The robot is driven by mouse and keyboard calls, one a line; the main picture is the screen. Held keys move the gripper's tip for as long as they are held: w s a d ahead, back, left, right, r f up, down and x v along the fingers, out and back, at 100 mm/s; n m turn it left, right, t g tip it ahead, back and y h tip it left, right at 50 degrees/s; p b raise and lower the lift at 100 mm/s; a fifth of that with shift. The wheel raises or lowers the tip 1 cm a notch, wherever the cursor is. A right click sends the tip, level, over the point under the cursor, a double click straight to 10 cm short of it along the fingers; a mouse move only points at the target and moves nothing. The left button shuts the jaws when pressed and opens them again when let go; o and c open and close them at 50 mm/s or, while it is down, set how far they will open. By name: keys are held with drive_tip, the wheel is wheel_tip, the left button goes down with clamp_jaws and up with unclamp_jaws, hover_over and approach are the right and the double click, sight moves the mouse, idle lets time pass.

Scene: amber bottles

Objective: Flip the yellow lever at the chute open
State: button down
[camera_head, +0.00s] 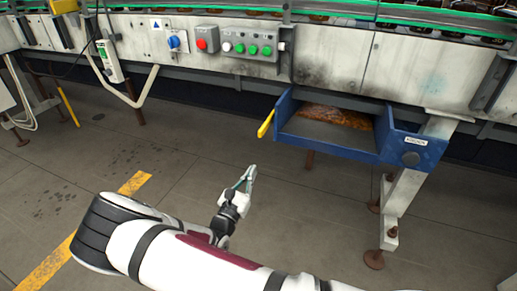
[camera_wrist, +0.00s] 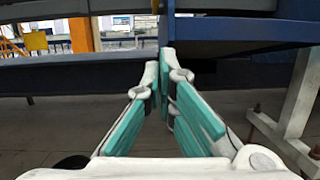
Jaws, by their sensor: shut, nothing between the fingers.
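The yellow lever (camera_head: 266,123) sticks out at the left side of the blue chute (camera_head: 415,148) in the head view, angled down to the left. The chute is an open blue tray below the conveyor, with a brown, rusty-looking patch inside. My gripper (camera_head: 251,171) is shut and empty, below and left of the lever and apart from it. In the wrist view my gripper (camera_wrist: 166,62) has its teal-padded fingers together at the tips. The blue chute side (camera_wrist: 240,30) fills the upper right there. I cannot clearly make out the lever in the wrist view.
The conveyor's white side panel (camera_head: 390,70) runs across the back, with a grey button box (camera_head: 248,44), a red button (camera_head: 201,44) and a blue switch (camera_head: 177,41).

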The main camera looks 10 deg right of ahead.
drive_tip(key=shift+w+a+f+n+t, duration=0.1)
drive_tip(key=shift+a+f+n+t, duration=0.2)
drive_tip(key=shift+a+f+n, duration=0.15)
drive_tip(key=shift+d, duration=0.1)
drive_tip(key=w+d+r+b, duration=0.3)
drive_tip(key=w+d+r, duration=0.2)
drive_tip(key=w+r, duration=0.1)
drive_tip(key=shift+w+d+r+b, duration=0.2)
drive_tip(key=shift+w+d+b, duration=0.15)
drive_tip(key=shift+w, duration=0.55)
drive_tip(key=shift+r+p, duration=0.2)
drive_tip(key=shift+p, duration=0.15)
